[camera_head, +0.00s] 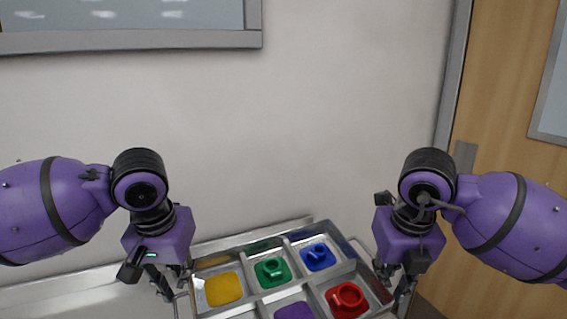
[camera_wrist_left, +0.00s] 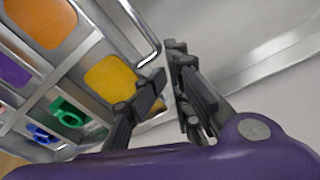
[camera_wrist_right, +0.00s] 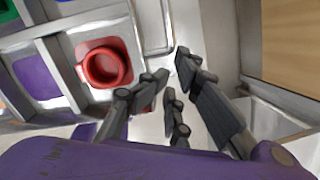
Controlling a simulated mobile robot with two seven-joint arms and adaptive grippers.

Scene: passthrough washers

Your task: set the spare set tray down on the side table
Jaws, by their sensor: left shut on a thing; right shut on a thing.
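The spare set tray (camera_head: 258,295) is a metal tray with compartments, at the bottom centre of the head view. A green washer (camera_head: 272,270), a blue washer (camera_head: 318,257) and a red washer (camera_head: 347,299) sit in separate compartments. Other compartments show yellow (camera_head: 223,289) and purple (camera_head: 295,312) pads; the left wrist view adds an orange pad (camera_wrist_left: 40,20). My left gripper (camera_head: 172,290) is shut on the tray's left wire handle (camera_wrist_left: 150,45). My right gripper (camera_head: 396,292) is shut on its right handle (camera_wrist_right: 160,45). The tray's near part is cut off.
A pale metal surface (camera_head: 90,297) runs along the wall at the lower left; whether the tray touches it I cannot tell. A plain wall (camera_head: 300,120) stands behind. A wooden door (camera_head: 500,120) is at the right, and a framed window (camera_head: 130,38) is at the upper left.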

